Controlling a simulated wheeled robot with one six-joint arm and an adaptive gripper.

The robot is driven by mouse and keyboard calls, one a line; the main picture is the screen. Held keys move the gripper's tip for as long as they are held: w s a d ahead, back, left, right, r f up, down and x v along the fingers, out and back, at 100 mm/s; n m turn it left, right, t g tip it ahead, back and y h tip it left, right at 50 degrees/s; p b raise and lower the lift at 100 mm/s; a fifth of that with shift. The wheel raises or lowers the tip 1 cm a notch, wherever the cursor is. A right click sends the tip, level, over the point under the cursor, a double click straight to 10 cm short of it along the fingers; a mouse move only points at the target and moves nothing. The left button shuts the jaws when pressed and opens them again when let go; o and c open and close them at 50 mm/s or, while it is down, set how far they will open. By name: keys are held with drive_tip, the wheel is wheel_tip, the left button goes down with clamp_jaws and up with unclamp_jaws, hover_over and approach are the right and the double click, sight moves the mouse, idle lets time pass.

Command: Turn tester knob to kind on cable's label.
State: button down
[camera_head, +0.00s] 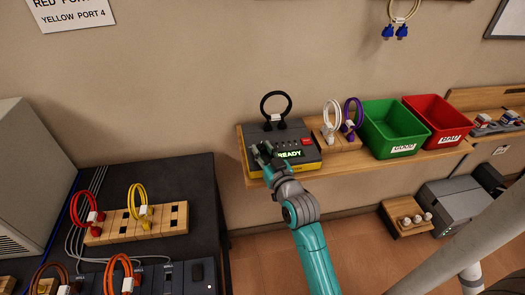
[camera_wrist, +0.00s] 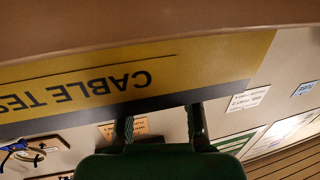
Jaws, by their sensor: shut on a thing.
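The cable tester (camera_head: 312,158) is a grey and yellow box on the wooden wall shelf. Its green display reads READY and a red button (camera_head: 307,141) is beside it. A black looped cable (camera_head: 276,94) stands plugged into its top; its label is too small to read. My gripper (camera_head: 260,154) is at the left of the tester's face, shut on the tester knob, which the fingers hide. In the wrist view my gripper's fingers (camera_wrist: 160,122) reach past the yellow CABLE TESTER lettering (camera_wrist: 85,90), seen upside down. The knob's setting cannot be read.
White (camera_head: 331,122) and purple (camera_head: 353,118) cables stand in a holder right of the tester. A green bin (camera_head: 394,128) and a red bin (camera_head: 436,118) follow on the shelf. A dark table (camera_head: 190,185) with coloured cables is at left.

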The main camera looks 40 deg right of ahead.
drive_tip(key=shift+s+d+f+n+t+y, duration=0.1)
drive_tip(key=shift+n+t+y, duration=0.15)
drive_tip(key=shift+n+y, duration=0.55)
drive_tip(key=shift+d+f+n+t+y, duration=0.1)
drive_tip(key=shift+n+t+y, duration=0.3)
drive_tip(key=shift+y, duration=0.7)
drive_tip(key=c, duration=0.8)
unclamp_jaws()
drive_tip(key=shift+r, duration=0.15)
drive_tip(key=s, duration=0.4)
drive_tip(key=s+a, duration=0.1)
drive_tip(key=s, duration=0.7)
drive_tip(key=shift+a, duration=0.35)
